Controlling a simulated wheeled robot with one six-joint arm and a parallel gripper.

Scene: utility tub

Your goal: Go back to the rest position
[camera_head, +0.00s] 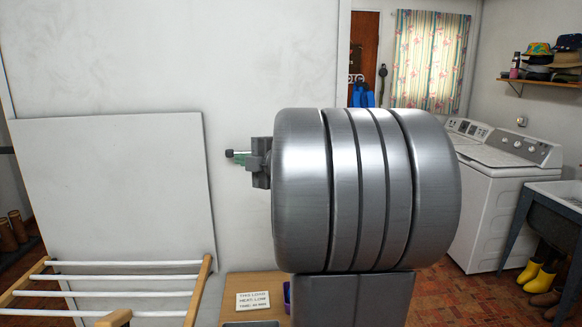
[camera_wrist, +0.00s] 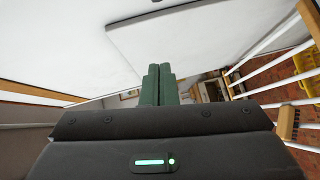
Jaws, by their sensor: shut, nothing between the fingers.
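My gripper (camera_head: 232,155) shows in the head view just left of a large grey metal part of my arm. Its green fingers point left, toward the white wall. In the wrist view my gripper (camera_wrist: 158,70) shows its two green fingers side by side and touching, with nothing held. My arm hides much of the middle of the head view.
A wooden drying rack (camera_head: 125,285) stands at lower left, before a white panel (camera_head: 110,190) leaning on the wall. A small table (camera_head: 240,284) with a printed sign (camera_head: 253,301) is below my gripper. Washing machines (camera_head: 500,195) and a utility tub (camera_head: 560,195) stand right.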

